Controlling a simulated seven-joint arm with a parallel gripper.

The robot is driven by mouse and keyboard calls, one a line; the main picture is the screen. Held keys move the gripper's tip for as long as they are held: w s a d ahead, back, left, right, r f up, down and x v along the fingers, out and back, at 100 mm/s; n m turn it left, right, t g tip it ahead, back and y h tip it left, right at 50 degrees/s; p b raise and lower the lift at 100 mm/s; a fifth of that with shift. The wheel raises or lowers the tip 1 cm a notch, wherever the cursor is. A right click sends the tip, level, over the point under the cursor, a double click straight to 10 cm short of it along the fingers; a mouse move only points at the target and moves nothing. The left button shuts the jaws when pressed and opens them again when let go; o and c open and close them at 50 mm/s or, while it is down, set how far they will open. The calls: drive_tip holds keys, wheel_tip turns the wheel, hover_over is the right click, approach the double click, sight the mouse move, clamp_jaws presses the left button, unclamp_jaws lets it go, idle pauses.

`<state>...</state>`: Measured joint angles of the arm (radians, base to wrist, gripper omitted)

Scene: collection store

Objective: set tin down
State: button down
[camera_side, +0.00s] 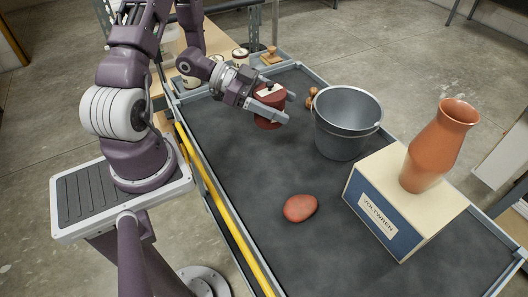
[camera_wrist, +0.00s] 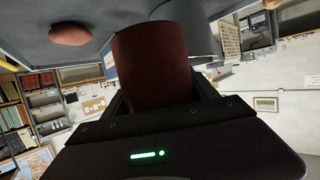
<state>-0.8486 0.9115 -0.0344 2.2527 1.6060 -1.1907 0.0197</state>
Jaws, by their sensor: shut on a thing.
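A dark red tin (camera_side: 266,118) with a black knob on its lid is between the fingers of my gripper (camera_side: 278,106). The gripper is shut on the tin, over the far left part of the dark grey cart top (camera_side: 225,155). The tin looks roughly upright. I cannot tell whether its base touches the surface. In the wrist view the tin (camera_wrist: 152,65) fills the space between the fingers, with part of it hidden behind the gripper body.
A terracotta vase (camera_side: 436,148) stands on a cream and blue box (camera_side: 400,215). A reddish stone-like lump (camera_side: 300,208) lies nearer. Bare surface lies left of the bucket.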

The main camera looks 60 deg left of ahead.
drive_tip(key=shift+s+d+m+g+h, duration=0.25)
drive_tip(key=shift+s+d+m, duration=0.1)
drive_tip(key=shift+s, duration=0.2)
drive_tip(key=shift+s+d+m+g+h, duration=0.25)
drive_tip(key=shift+s+d, duration=0.05)
drive_tip(key=shift+s, duration=0.2)
wheel_tip(320, 180, down, 10)
drive_tip(key=shift+s+r, duration=0.1)
drive_tip(key=shift+c, duration=1.2)
unclamp_jaws()
drive_tip(key=shift+f, duration=0.2)
drive_tip(key=shift+s+a+r, duration=0.1)
drive_tip(key=shift+r, duration=0.1)
drive_tip(key=v, duration=1.1)
drive_tip(key=shift+s+a, duration=0.2)
drive_tip(key=shift+a, duration=0.1)
